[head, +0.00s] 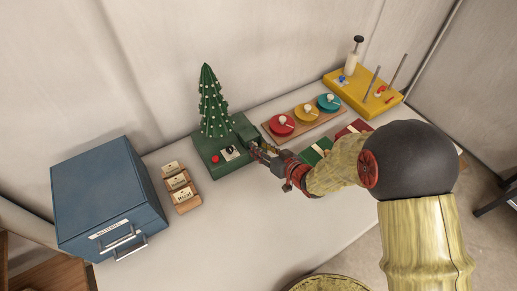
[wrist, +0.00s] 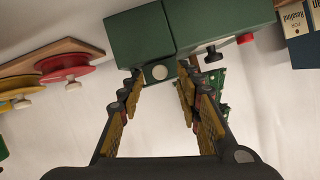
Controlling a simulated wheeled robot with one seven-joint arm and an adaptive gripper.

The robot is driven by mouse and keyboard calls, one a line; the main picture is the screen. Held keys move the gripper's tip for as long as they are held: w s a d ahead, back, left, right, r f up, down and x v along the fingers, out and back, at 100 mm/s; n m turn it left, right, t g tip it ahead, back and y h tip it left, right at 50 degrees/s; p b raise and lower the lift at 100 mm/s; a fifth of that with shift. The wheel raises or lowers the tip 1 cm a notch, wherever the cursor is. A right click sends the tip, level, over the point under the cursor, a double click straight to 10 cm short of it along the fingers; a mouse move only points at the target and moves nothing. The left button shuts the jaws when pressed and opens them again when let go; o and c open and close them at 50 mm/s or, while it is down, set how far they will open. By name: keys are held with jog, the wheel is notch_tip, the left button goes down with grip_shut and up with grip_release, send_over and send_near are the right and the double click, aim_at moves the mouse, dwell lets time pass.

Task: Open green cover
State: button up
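A green base (head: 207,163) with a decorated tree (head: 212,105) stands on the table in the head view. A raised green block (head: 243,127) forms its right side and may be the green cover. In the wrist view this block (wrist: 140,35) fills the top centre, with a round silver disc (wrist: 160,73) on its lower edge. A black knob (wrist: 211,53) and red button (wrist: 245,39) sit to its right. My gripper (head: 256,149) is beside the block; in the wrist view its open fingers (wrist: 160,75) spread on both sides of the disc. Contact is unclear.
A blue drawer box (head: 105,195) and labelled blocks (head: 180,188) stand left. A wooden board (head: 294,137) with red, yellow and teal round lids lies right, near a yellow stand (head: 345,86). A flat green box (head: 316,151) is partly behind my arm. The front tabletop is clear.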

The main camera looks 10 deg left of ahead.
jog(key=shift+x, duration=0.75)
jog(key=c, duration=0.3)
grip_shut()
